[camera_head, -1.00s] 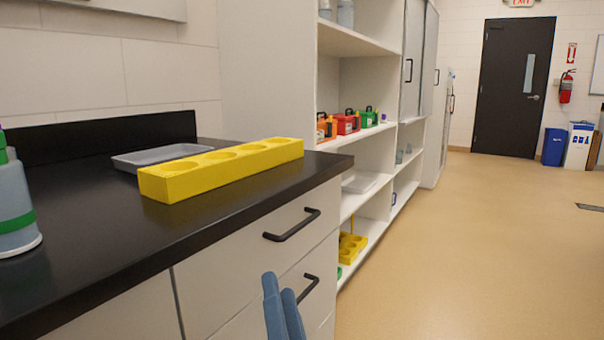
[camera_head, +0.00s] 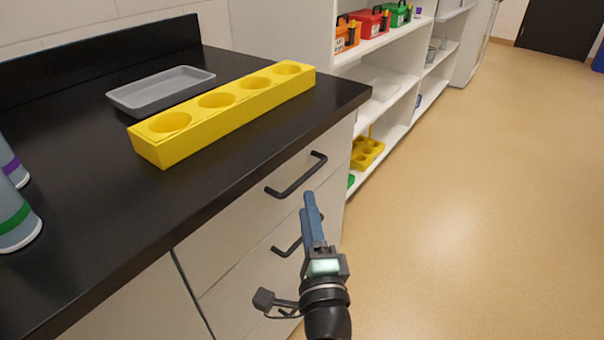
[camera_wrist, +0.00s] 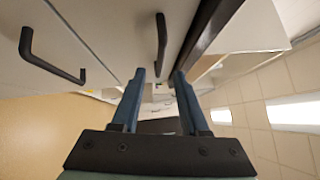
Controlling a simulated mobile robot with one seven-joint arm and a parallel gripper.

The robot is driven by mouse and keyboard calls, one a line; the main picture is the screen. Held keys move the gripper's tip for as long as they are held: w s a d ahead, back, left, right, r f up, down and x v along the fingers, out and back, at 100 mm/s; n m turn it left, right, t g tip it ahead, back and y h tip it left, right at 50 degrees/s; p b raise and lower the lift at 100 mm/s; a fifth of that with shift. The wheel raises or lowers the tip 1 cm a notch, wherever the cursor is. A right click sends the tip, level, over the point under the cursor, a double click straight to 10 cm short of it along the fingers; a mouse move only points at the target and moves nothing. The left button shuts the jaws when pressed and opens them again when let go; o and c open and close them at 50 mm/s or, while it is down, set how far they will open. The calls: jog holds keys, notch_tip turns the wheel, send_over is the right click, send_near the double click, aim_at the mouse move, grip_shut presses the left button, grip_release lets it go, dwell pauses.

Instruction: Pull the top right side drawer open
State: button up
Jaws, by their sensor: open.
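The top right drawer (camera_head: 250,200) is shut, a pale front under the black counter. Its dark bar handle (camera_head: 298,178) is clear in the head view. My gripper (camera_head: 309,204) is open and empty, its blue fingers just right of and below this handle in the picture. In the wrist view, the same handle (camera_wrist: 161,45) lines up with the gap between my open fingers (camera_wrist: 158,76). It appears apart from both fingers, though the distance is hard to judge. The lower drawer's handle (camera_head: 287,244) is partly behind my gripper; it also shows in the wrist view (camera_wrist: 45,58).
The black counter (camera_head: 90,215) overhangs the drawers; its edge (camera_wrist: 208,35) runs beside one finger in the wrist view. A yellow rack (camera_head: 220,115), a grey tray (camera_head: 160,90) and bottles (camera_head: 15,215) stand on it. Open shelves (camera_head: 385,100) stand beyond; floor at right is clear.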

aim_at(302, 177)
jog(key=x, duration=0.8)
jog(key=shift+c, duration=0.3)
grip_shut()
dwell(1.0)
